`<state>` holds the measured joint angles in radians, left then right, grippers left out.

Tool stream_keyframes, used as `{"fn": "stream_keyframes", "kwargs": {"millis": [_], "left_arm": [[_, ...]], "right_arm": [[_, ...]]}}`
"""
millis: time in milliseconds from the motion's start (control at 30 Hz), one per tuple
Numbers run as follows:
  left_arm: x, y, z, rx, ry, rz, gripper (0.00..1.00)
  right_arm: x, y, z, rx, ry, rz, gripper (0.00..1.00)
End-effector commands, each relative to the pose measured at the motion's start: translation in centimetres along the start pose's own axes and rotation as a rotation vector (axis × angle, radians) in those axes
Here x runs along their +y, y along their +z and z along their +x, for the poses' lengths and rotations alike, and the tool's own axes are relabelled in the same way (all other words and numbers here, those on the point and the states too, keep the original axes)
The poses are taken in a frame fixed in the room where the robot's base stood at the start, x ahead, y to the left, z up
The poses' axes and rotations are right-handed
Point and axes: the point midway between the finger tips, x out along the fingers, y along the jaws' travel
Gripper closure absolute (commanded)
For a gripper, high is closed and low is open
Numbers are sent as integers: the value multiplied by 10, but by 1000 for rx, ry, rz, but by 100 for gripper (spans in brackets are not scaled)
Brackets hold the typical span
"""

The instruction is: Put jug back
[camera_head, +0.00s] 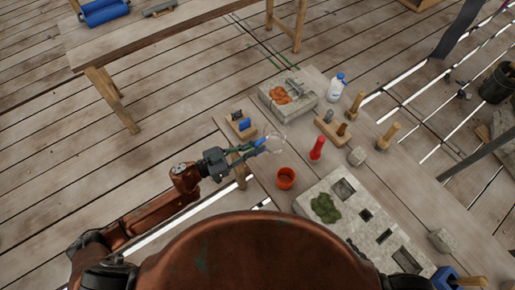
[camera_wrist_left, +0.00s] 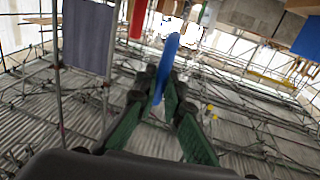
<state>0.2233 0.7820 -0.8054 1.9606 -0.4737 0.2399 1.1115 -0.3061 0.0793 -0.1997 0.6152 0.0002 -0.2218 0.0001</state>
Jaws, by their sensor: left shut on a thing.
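My left gripper (camera_head: 253,149) is shut on the blue handle of a clear jug (camera_head: 275,142). The jug is held out over the near left edge of the workbench (camera_head: 262,178), beside a small wooden rack. In the left wrist view the blue handle (camera_wrist_left: 166,62) stands between the fingers of the left gripper (camera_wrist_left: 163,92). The clear body of the jug is hard to make out there. My right gripper is not in view.
The wooden rack (camera_head: 238,128) holds blue items. A pocketed stone slab (camera_head: 365,235) bears green moss (camera_head: 325,208). Wooden-handled tools (camera_head: 387,137) stand at right.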

Motion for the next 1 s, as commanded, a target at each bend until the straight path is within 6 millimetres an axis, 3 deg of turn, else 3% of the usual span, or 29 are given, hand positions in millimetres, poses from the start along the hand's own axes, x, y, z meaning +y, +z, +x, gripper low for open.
{"fn": "stream_keyframes", "kwargs": {"millis": [33, 200, 467, 700, 1000], "left_arm": [[-6, 14, 4, 0, -1, -5, 100], [-24, 38, 14, 0, 1, -4, 100], [-34, 50, 19, 0, 3, -2, 100], [-36, 82, 20, 0, 3, -5, 100], [-36, 84, 19, 0, 3, -2, 100]], "right_arm": [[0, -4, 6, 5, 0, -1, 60], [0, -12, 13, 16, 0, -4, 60], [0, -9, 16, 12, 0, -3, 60], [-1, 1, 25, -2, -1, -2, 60], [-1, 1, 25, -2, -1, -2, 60]]}}
